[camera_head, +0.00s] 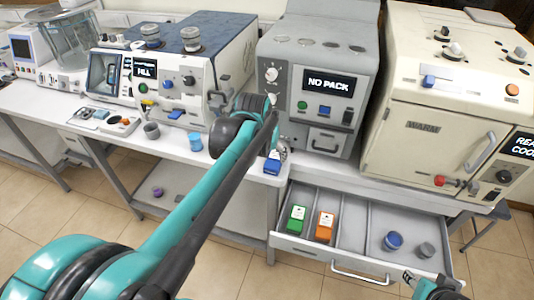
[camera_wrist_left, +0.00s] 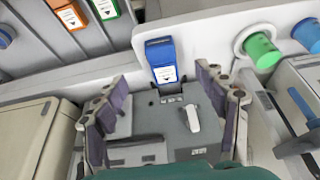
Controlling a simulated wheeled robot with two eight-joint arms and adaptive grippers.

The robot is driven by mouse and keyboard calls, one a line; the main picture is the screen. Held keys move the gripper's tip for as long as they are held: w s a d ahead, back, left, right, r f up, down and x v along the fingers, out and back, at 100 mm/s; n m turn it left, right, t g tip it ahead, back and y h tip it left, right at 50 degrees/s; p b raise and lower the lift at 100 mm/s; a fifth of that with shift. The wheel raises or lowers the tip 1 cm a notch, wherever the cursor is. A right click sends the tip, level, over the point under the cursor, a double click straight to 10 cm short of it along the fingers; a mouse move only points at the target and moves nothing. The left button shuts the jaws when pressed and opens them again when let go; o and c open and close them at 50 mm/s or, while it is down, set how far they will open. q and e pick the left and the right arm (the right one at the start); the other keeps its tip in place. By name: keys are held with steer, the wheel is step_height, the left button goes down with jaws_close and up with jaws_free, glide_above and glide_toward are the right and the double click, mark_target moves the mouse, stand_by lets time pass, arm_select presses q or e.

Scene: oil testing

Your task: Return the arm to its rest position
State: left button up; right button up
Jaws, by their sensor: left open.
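My left arm reaches across the head view from the lower left, and its gripper (camera_head: 272,140) is over the front edge of the bench, in front of the grey machine marked NO PACK (camera_head: 322,82). In the left wrist view the left gripper (camera_wrist_left: 160,85) is open, with its two fingers spread apart and nothing held. A blue pack (camera_wrist_left: 162,62) stands on the white bench just beyond the gap between the fingertips; it also shows in the head view (camera_head: 271,167). Part of my right arm, at its gripper end (camera_head: 430,286), shows at the lower right; its fingers are not clear.
An open drawer (camera_head: 345,262) below the bench holds a green pack (camera_head: 297,219), an orange pack (camera_head: 325,226) and round containers. A blue cup (camera_head: 195,142) and a grey cup (camera_head: 151,131) stand left of my arm. The cream WARM machine (camera_head: 425,150) is at right.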

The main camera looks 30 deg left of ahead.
stand_by(0.3)
arm_select(q)
steer(key=s+d+f+m+t+h, duration=0.1)
steer(key=s+d+f+m+t, duration=0.1)
steer(key=s+d, duration=1.1)
step_height(320, 180, down, 2)
steer(key=shift+s+f+m+t, duration=0.15)
steer(key=shift+s+m+t, duration=0.15)
steer(key=shift+t, duration=0.2)
